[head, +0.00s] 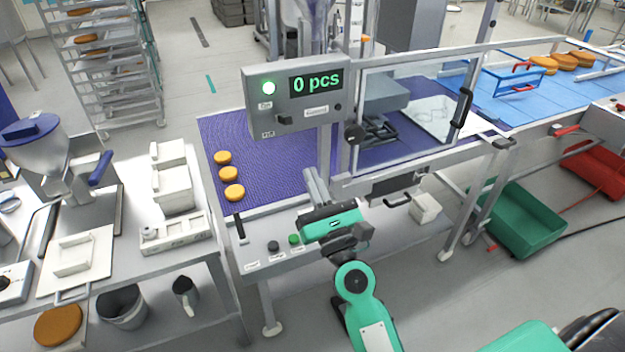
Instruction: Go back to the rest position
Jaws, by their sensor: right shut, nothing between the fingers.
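My right gripper (313,184) is in the middle of the head view, at the front edge of the machine. Its fingers point away and slightly left, and they are shut with nothing between them. It is near the green button (294,239) and the dark button (273,246) on the front ledge; I cannot tell if it touches the machine. My right arm comes up from the bottom. My left gripper is not in view. The control box (297,96) shows a lit green lamp and "0 pcs".
Three orange-brown rounds (228,173) lie on the purple belt (262,160) at left. A framed clear guard (408,110) stands right of my gripper. A side table (125,270) holds white blocks at left. A green crate (520,220) stands on the floor at right.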

